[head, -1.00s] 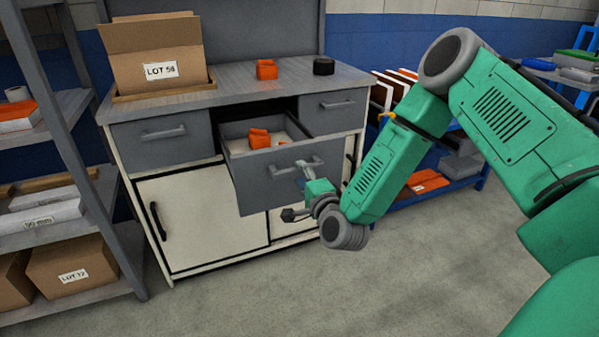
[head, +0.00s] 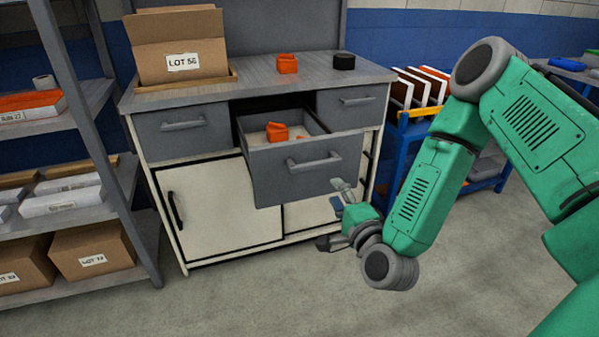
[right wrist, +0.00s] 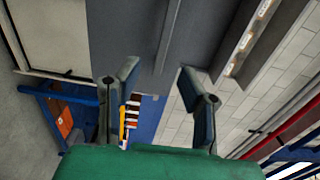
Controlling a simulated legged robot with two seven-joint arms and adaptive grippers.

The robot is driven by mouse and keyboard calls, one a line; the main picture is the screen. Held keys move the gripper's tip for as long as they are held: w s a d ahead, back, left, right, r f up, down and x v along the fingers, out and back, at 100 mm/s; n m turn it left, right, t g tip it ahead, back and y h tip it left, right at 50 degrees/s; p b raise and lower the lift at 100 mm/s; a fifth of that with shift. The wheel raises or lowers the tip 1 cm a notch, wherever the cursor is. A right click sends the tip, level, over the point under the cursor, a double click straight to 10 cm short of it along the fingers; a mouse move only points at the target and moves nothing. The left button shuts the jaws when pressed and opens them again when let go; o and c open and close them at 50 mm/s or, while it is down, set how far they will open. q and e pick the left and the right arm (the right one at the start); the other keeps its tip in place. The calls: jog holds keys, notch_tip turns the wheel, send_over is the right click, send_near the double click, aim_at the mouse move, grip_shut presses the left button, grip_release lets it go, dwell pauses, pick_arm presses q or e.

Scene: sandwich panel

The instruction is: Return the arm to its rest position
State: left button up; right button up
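My right gripper (head: 340,197) is in front of the cabinet, just below and to the right of the handle (head: 315,162) of the open middle drawer (head: 283,182). In the right wrist view my right gripper (right wrist: 160,88) has its two fingers spread wide with nothing between them. A grey panel with a long handle (right wrist: 167,45) shows beyond the fingers. The drawer is pulled out and holds orange parts (head: 277,132). My right arm is bent at the elbow on the right side of the head view. My left gripper is not in view.
The grey cabinet top (head: 235,92) carries a LOT 56 carton (head: 180,52), an orange part (head: 287,64) and a black round part (head: 344,62). A shelf rack (head: 110,135) stands at left, a blue rack (head: 402,135) behind my arm. The floor in front is clear.

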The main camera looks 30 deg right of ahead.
jog(key=s+a+f+n+g+y, duration=0.35)
jog(key=s+a+f+n, duration=0.2)
jog(key=f, duration=0.25)
jog(key=s+a+f+n+g+y, duration=0.3)
jog(key=s+a+f+n+g, duration=0.15)
jog(key=a+f+n, duration=0.2)
jog(key=s+d+f+n+g+h, duration=0.1)
jog(key=s+f+n+g, duration=0.2)
jog(key=s, duration=0.5)
jog(key=s+d+f+n+g+h, duration=0.1)
jog(key=s+f+n+g, duration=0.3)
jog(key=s, duration=0.4)
jog(key=shift+s+f+n+g, duration=0.2)
jog(key=shift+s+n+g, duration=0.2)
jog(key=shift+n+g, duration=0.65)
jog(key=shift+w, duration=0.15)
